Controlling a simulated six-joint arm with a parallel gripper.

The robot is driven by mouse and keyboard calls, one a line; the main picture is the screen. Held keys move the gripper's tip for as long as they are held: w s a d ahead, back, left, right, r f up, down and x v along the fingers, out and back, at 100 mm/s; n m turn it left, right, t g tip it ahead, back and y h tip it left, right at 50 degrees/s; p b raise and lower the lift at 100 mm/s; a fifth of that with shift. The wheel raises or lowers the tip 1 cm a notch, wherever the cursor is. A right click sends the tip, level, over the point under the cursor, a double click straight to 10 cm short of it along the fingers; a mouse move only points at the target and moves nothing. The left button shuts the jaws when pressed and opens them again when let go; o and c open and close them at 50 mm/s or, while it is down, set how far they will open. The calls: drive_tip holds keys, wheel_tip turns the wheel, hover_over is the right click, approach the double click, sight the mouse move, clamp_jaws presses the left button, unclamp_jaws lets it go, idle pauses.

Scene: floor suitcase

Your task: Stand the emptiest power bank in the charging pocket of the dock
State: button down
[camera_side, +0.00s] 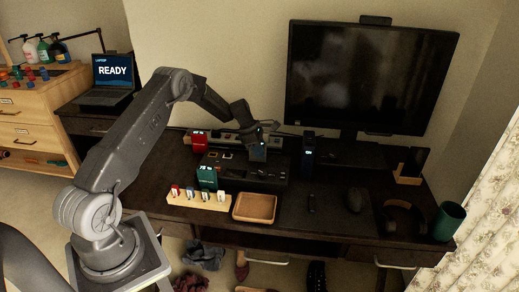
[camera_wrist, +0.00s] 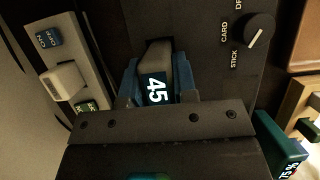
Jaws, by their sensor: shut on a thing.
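My gripper (camera_side: 257,134) is above the back of the black dock (camera_side: 268,179), shut on a blue power bank (camera_side: 258,152). In the wrist view the blue bank (camera_wrist: 131,82) shows a label reading 45, partly covered; a grey finger lies across it. The bank looks roughly upright; whether its base touches the dock is hidden. A red power bank (camera_side: 199,145) stands behind left of the dock, a green one (camera_side: 207,178) at its front left, a dark one (camera_side: 308,150) to its right. In the wrist view the green bank (camera_wrist: 284,148) reads about 75%.
A power strip (camera_wrist: 95,50) with switches runs behind the dock. A dial (camera_wrist: 258,29) marked CARD and STICK sits on the dock. A wooden holder (camera_side: 198,201) with several small sticks and an empty wooden tray (camera_side: 255,207) stand in front. A monitor (camera_side: 370,80) rises behind right.

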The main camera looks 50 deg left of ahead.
drive_tip(key=c, duration=0.9)
unclamp_jaws()
drive_tip(key=shift+f, duration=0.1)
drive_tip(key=v, duration=1.2)
drive_tip(key=s+d+r+m+y, duration=0.1)
drive_tip(key=s+d+r+m, duration=0.2)
drive_tip(key=d+r+m, duration=0.6)
drive_tip(key=s+d+r+m+y, duration=0.1)
drive_tip(key=s+d+r+m, duration=0.4)
drive_tip(key=s+d+r, duration=0.5)
drive_tip(key=s+d+m+t, duration=0.1)
drive_tip(key=s+d+m, duration=0.4)
drive_tip(key=s, duration=0.4)
drive_tip(key=s+d+f+m+t+y, duration=0.1)
drive_tip(key=s+d+m, duration=0.5)
drive_tip(key=s+m, duration=0.2)
drive_tip(key=shift+s, duration=0.4)
